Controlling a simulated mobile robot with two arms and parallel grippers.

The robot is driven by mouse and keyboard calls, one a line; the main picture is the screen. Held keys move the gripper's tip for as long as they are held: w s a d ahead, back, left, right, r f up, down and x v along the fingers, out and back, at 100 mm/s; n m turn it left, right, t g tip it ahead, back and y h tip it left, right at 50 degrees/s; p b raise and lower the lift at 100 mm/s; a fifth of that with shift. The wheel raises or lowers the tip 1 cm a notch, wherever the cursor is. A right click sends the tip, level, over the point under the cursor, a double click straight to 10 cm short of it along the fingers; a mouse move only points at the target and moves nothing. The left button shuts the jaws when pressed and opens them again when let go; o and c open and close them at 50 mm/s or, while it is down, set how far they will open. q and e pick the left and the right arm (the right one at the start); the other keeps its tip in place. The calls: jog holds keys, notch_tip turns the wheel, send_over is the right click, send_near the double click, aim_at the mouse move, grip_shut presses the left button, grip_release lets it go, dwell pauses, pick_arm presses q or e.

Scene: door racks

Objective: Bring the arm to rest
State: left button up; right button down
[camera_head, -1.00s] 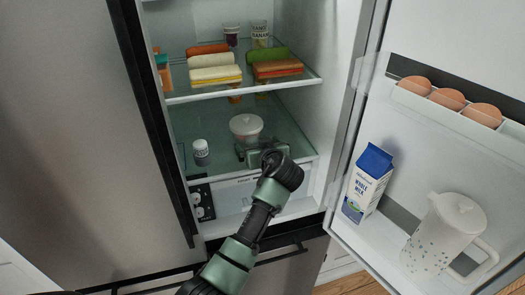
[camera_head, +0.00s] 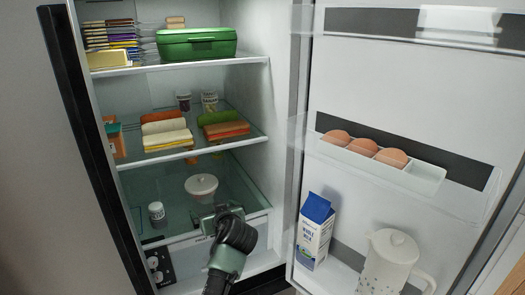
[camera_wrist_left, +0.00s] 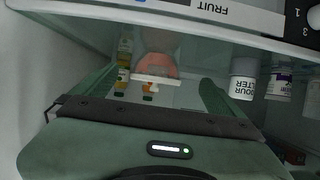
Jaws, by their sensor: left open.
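My left gripper (camera_head: 213,210) is inside the open fridge, low in front of the lidded white bowl (camera_head: 201,186) on the lower glass shelf. In the left wrist view, which looks upside down, the two green fingers are spread with empty space between them (camera_wrist_left: 158,92). The bowl (camera_wrist_left: 157,64) shows beyond that gap, apart from the fingers as far as I can tell. My own wrist hides part of the gripper in the head view. My right gripper is not in view.
A small white jar (camera_head: 157,214) stands left of the bowl. Sandwiches (camera_head: 167,138) and a green box (camera_head: 196,43) are on the shelves above. The open door at right holds eggs (camera_head: 363,146), a milk carton (camera_head: 314,232) and a pitcher (camera_head: 391,262). A drawer lies below the shelf.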

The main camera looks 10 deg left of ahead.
pick_arm(q)
jog(key=s+a+f+m+g+h, duration=0.1)
jog(key=s+f+m+g+h, duration=0.1)
jog(key=s+f, duration=0.7)
jog(key=s+a+f+m+g+h, duration=0.15)
jog(key=s+f, duration=0.45)
jog(key=s, duration=0.7)
jog(key=s+d+m+g+h, duration=0.2)
jog(key=s+d, duration=0.1)
jog(key=s, duration=0.8)
jog(key=s+d+m+g+h, duration=0.2)
jog(key=s+m, duration=0.1)
jog(key=s, duration=0.7)
notch_tip(320, 180, down, 30)
jog(key=s+g+b, duration=0.1)
jog(key=g+b, duration=0.1)
jog(key=b, duration=0.3)
jog(key=s+a+f+b, duration=0.2)
jog(key=s+f+b, duration=0.1)
jog(key=s+f, duration=1.5)
notch_tip(320, 180, down, 4)
jog(key=shift+a+r+g+b, duration=0.25)
jog(key=shift+g+b, duration=0.1)
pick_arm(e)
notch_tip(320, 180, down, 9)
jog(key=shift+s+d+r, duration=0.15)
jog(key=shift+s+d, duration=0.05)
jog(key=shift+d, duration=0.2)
